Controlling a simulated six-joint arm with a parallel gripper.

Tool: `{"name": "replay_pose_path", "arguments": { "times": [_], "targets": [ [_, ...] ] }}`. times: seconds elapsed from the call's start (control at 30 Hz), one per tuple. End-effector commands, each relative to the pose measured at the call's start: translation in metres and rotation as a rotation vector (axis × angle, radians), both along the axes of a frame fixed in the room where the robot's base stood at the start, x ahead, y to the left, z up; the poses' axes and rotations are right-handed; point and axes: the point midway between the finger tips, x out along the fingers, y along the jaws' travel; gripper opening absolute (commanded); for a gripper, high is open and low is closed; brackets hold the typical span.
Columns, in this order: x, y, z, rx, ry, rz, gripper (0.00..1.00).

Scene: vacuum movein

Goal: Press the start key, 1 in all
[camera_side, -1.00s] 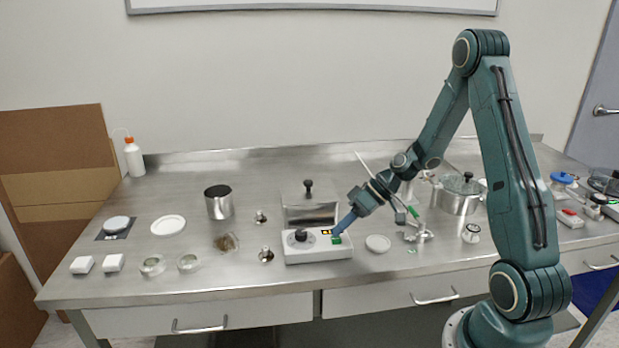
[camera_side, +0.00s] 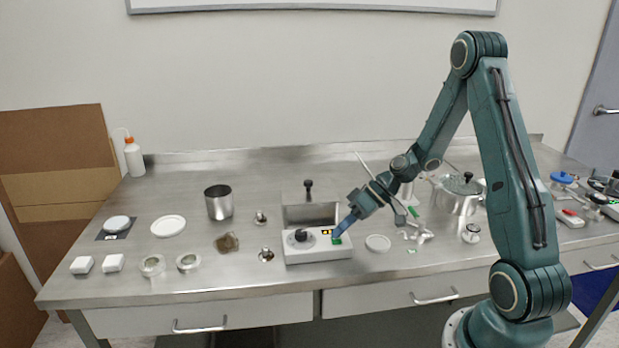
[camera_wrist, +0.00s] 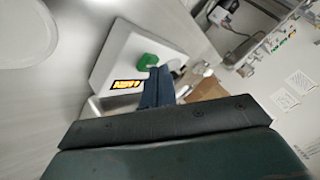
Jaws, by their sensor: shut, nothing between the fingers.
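A white control box (camera_side: 318,255) sits near the front middle of the bench. On its top are a black knob (camera_side: 301,235), a small lit display (camera_side: 327,233) and a green key (camera_side: 337,241) at the right. In the wrist view the green key (camera_wrist: 148,61) shows beside the display (camera_wrist: 126,84) on the box (camera_wrist: 125,45). My gripper (camera_side: 336,235) is shut and empty, its tips pointing down at the green key. In the wrist view its blue fingers (camera_wrist: 157,75) end close beside the key. I cannot tell whether they touch it.
Behind the box stands a metal container (camera_side: 310,214) with a black knob. A white dish (camera_side: 378,243) lies just right of the box, and a lidded pot (camera_side: 460,198) stands further right. A metal cup (camera_side: 218,203) and small dishes stand to the left.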

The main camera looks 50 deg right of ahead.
Motion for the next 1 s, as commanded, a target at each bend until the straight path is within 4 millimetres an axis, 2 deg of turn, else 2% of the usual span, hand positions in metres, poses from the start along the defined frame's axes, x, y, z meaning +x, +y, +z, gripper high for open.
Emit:
{"name": "replay_pose_path", "arguments": {
  "times": [0.63, 1.0],
  "targets": [
    [0.000, 0.000, -0.003, 0.000, 0.001, 0.000, 0.00],
    [0.000, 0.000, 0.009, -0.001, -0.001, -0.001, 0.00]
  ]
}}
